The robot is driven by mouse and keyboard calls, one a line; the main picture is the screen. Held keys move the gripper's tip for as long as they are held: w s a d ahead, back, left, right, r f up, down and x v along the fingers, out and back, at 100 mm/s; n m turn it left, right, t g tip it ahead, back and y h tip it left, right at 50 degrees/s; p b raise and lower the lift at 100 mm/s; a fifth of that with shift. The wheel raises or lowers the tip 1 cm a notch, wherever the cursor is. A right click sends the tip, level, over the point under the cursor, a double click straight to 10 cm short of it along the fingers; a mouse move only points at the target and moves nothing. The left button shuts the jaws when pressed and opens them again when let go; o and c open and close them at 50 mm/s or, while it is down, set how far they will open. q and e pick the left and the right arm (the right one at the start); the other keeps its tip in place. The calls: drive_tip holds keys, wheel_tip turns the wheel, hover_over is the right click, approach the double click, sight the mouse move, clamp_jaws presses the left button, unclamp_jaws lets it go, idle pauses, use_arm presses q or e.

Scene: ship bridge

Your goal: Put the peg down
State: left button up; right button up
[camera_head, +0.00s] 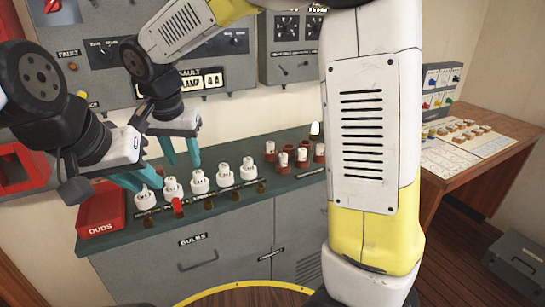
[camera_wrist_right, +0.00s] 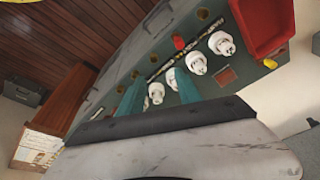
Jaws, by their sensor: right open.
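A small red peg (camera_head: 177,207) stands at the front row of the bench, in front of the white bulb holders; the right wrist view shows it too (camera_wrist_right: 178,42), apart from my fingers. A yellow peg-like piece (camera_wrist_right: 270,63) shows beside the red tray in the wrist view. My right gripper (camera_head: 180,151) is open above the back of the bench, its two teal fingers apart; in the wrist view they (camera_wrist_right: 158,96) show no peg between them. My left gripper (camera_head: 143,180) is low at the bench's left, near the tray; its fingers overlap and their gap is unclear.
The red DUDS tray (camera_head: 101,228) stands at the bench's left end. Several white bulb holders (camera_head: 200,183) form a row, with brass holes in front. Red sockets with white bulbs (camera_head: 302,155) stand to the right. A grey wall panel (camera_head: 225,55) rises behind. A wooden desk (camera_head: 455,160) is at right.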

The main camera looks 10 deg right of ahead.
drive_tip(key=s+d+r+n+t+y, duration=0.1)
drive_tip(key=s+d+r, duration=0.1)
drive_tip(key=s+d, duration=0.5)
drive_tip(key=s+d+r+n+t+y, duration=0.1)
drive_tip(key=s+d, duration=0.6)
drive_tip(key=d, duration=0.9)
drive_tip(key=shift+s+d+r+n+t+y, duration=0.15)
drive_tip(key=shift+d+r+n+t+y, duration=0.2)
drive_tip(key=shift+n+t, duration=0.3)
drive_tip(key=shift+a+r, duration=0.1)
